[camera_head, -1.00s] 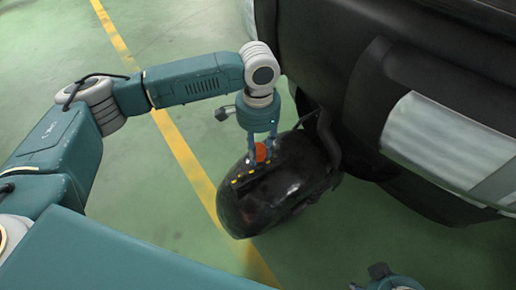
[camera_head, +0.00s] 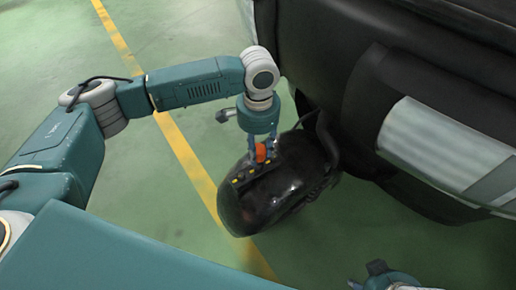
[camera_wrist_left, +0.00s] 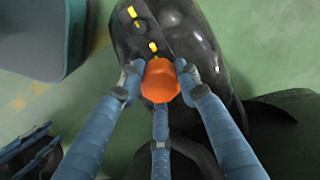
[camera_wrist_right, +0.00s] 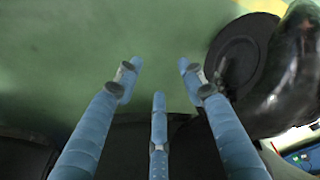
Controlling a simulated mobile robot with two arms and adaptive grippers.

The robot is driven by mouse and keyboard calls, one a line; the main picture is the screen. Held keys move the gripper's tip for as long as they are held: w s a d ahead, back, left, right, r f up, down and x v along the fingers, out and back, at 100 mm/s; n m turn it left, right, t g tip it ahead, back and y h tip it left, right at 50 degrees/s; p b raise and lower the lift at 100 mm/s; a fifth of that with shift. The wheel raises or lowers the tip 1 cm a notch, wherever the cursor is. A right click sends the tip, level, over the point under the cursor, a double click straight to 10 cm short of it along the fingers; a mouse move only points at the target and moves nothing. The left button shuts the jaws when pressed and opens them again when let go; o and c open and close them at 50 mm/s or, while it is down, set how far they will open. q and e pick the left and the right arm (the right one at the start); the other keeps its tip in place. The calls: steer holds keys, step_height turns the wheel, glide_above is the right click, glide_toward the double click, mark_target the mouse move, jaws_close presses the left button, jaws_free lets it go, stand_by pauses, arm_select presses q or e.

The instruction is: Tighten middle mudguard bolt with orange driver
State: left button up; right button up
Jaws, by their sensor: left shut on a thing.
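The orange driver (camera_head: 261,154) stands upright over the black mudguard (camera_head: 262,205), near the upper end of its bolt strip. My left gripper (camera_head: 260,149) comes down from above and is shut on the driver. In the left wrist view, its fingers close around the orange driver head (camera_wrist_left: 160,80). Yellow bolts (camera_wrist_left: 153,47) show on the strip beside the driver. The driver's tip is hidden, so I cannot tell which bolt it touches. My right gripper (camera_wrist_right: 157,85) is open and empty; only a part of it shows at the bottom edge of the head view.
The dark vehicle body (camera_head: 330,50) with a pale panel (camera_head: 445,150) fills the upper right, close beside the mudguard. In the right wrist view, a black wheel-like part (camera_wrist_right: 238,55) is near the right fingers. The green floor (camera_head: 180,60) at left is clear.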

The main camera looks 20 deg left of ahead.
steer(key=shift+w+r, duration=0.1)
steer(key=shift+r, duration=0.1)
arm_select(q)
steer(key=shift+r, duration=0.1)
arm_select(e)
steer(key=shift+w, duration=0.15)
arm_select(q)
steer(key=shift+p, duration=0.35)
arm_select(e)
steer(key=shift+x, duration=0.95)
arm_select(q)
steer(key=shift+p, duration=0.35)
arm_select(e)
steer(key=shift+s+x, duration=0.15)
steer(key=shift+x, duration=0.95)
steer(key=shift+s+x, duration=0.1)
steer(key=shift+x, duration=1)
steer(key=shift+a+f, duration=0.1)
steer(key=shift+f, duration=0.1)
arm_select(q)
steer(key=shift+f+p, duration=0.35)
steer(key=shift+f, duration=0.05)
arm_select(e)
steer(key=shift+s+f, duration=0.15)
steer(key=shift+f, duration=0.1)
arm_select(q)
steer(key=shift+f, duration=0.35)
arm_select(e)
steer(key=shift+s+a+f, duration=0.1)
steer(key=shift+f, duration=0.45)
